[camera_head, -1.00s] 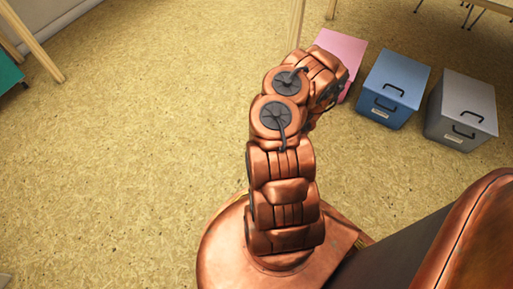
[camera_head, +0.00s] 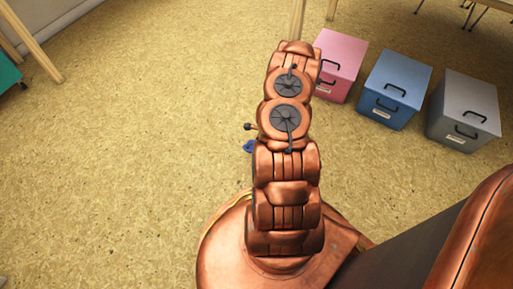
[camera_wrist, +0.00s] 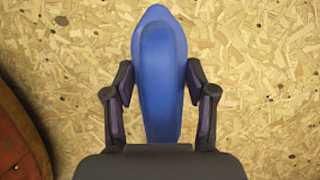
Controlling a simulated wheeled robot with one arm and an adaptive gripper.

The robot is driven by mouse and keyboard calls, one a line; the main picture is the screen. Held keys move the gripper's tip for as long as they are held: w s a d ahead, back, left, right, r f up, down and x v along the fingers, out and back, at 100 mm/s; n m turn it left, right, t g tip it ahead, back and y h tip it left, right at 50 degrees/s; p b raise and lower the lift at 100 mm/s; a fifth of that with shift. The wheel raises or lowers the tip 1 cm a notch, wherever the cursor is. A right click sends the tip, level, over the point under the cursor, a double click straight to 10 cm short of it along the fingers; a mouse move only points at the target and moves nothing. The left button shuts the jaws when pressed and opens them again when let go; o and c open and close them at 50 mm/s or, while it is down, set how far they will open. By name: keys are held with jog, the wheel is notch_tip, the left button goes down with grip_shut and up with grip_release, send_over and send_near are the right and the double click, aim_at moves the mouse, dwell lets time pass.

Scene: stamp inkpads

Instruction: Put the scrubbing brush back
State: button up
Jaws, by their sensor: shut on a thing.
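The scrubbing brush (camera_wrist: 160,40) is a long blue piece, seen in the wrist view with its rounded end pointing to the top. My gripper (camera_wrist: 159,82) is shut on it, with one dark finger on each side. The brush's lower end runs out of sight behind the gripper body. In the head view a small blue part (camera_head: 249,146), likely the brush, shows just left of my arm. My gripper is mostly hidden behind the arm there.
A pink box (camera_head: 341,52), a blue box (camera_head: 396,85) and a grey box (camera_head: 466,105) with handles stand in a row at the upper right. Wooden legs (camera_head: 32,42) stand at the upper left. The speckled floor (camera_head: 130,160) at left is clear.

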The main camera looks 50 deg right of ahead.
jog(key=shift+w+d+f, duration=0.1)
jog(key=shift+w+d, duration=0.3)
jog(key=shift+w, duration=0.35)
jog(key=shift+w+f+b, duration=0.1)
jog(key=shift+f+b, duration=1)
jog(key=shift+f, duration=0.65)
jog(key=shift+f, duration=0.1)
jog(key=o, duration=1.3)
